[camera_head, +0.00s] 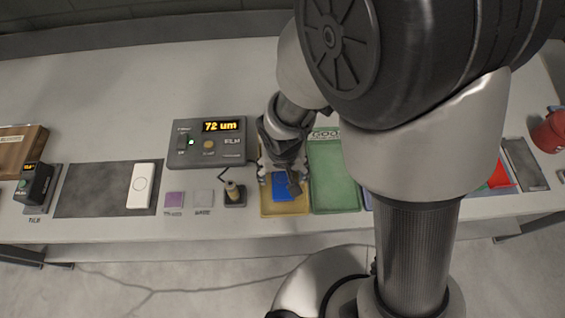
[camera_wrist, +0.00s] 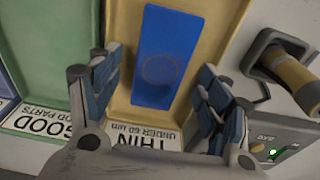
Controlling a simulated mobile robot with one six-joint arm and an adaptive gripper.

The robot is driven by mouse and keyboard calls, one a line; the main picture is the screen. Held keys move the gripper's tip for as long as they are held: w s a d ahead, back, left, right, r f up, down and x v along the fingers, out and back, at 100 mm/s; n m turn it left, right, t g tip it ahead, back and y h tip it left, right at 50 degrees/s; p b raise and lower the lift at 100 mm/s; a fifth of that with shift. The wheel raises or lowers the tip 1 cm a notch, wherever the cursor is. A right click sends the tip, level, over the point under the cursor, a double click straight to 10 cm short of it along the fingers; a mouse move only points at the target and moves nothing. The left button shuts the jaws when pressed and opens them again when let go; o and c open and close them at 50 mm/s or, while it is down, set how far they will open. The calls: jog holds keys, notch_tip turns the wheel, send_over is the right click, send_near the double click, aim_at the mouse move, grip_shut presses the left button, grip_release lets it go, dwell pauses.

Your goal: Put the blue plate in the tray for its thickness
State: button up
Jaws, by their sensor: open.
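The blue plate (camera_wrist: 168,55) lies in the yellow tray (camera_wrist: 118,75), whose label reads "THIN under 60 um". In the head view the blue plate (camera_head: 285,187) shows partly behind my gripper (camera_head: 281,177). My gripper is over the yellow tray; in the wrist view its open fingers (camera_wrist: 155,88) stand on either side of the plate's near end, with nothing held between them. I cannot tell its exact height above the plate. The green tray (camera_wrist: 55,50), labelled "GOOD parts", is beside the yellow one. The gauge (camera_head: 207,142) display reads 72 um.
The gauge probe on its stand (camera_head: 234,191) is just left of the yellow tray. Purple (camera_head: 174,199) and grey (camera_head: 203,198) squares lie further left, then a white device (camera_head: 142,185) on a dark mat. My arm hides part of the bench right of the green tray.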

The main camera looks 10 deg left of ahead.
notch_tip(320, 180, up, 10)
jog(key=s, duration=0.1)
jog(key=d+r+m+t, duration=0.2)
jog(key=d+r, duration=0.8)
jog(key=d, duration=0.1)
jog(key=s+d+r+t, duration=0.1)
jog(key=s+d+r, duration=0.4)
jog(key=s+d, duration=0.3)
jog(key=shift+d+r+m, duration=0.25)
jog(key=shift+d+m, duration=0.15)
jog(key=shift+d, duration=0.3)
jog(key=shift+c, duration=0.2)
